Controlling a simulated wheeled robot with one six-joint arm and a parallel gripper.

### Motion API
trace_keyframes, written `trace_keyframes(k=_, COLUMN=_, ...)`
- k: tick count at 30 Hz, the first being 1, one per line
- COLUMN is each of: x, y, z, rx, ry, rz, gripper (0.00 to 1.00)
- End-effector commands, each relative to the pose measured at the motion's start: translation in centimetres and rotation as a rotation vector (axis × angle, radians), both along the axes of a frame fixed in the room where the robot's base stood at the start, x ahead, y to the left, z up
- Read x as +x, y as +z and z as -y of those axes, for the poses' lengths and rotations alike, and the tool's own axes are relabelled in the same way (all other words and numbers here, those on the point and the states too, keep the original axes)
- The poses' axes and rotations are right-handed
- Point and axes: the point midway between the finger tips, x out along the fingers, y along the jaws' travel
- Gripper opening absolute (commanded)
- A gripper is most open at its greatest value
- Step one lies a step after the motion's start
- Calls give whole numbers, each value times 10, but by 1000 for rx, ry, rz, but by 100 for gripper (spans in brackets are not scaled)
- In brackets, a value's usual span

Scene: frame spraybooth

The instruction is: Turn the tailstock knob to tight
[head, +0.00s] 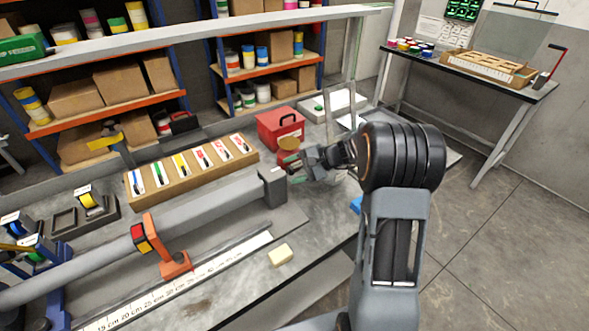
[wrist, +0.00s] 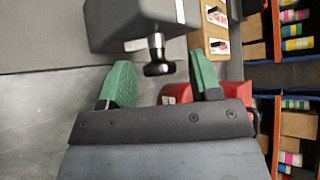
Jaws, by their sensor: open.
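The tailstock (head: 273,188) is a grey block at the right end of the long grey tube in the head view. In the wrist view the tailstock (wrist: 140,18) fills the top middle. The tailstock knob (wrist: 158,69) is small and black, on a short silver shaft from the block. My gripper (wrist: 161,76) is open, its green-padded fingers on either side of the knob, with a gap on both sides and no visible contact. In the head view my gripper (head: 297,169) is just right of the tailstock; I cannot make out the knob there.
A red toolbox (head: 281,127) and a brown-topped can (head: 289,146) stand close behind my gripper. A wooden board with coloured cards (head: 190,166) lies behind the tube. Bare bench lies right of the pale block.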

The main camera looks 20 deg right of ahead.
Motion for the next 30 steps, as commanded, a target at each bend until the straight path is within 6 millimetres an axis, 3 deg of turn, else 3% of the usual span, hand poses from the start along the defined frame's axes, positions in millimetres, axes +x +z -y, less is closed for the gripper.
trace_keyframes(k=5, x=0, y=0, z=0, rx=0, ry=0, rz=0, gripper=58)
trace_keyframes(k=20, x=0, y=0, z=0, rx=-1, ry=0, rz=-1, gripper=11)
trace_keyframes(k=30, x=0, y=5, z=0, rx=-21, ry=2, rz=-63, gripper=10)
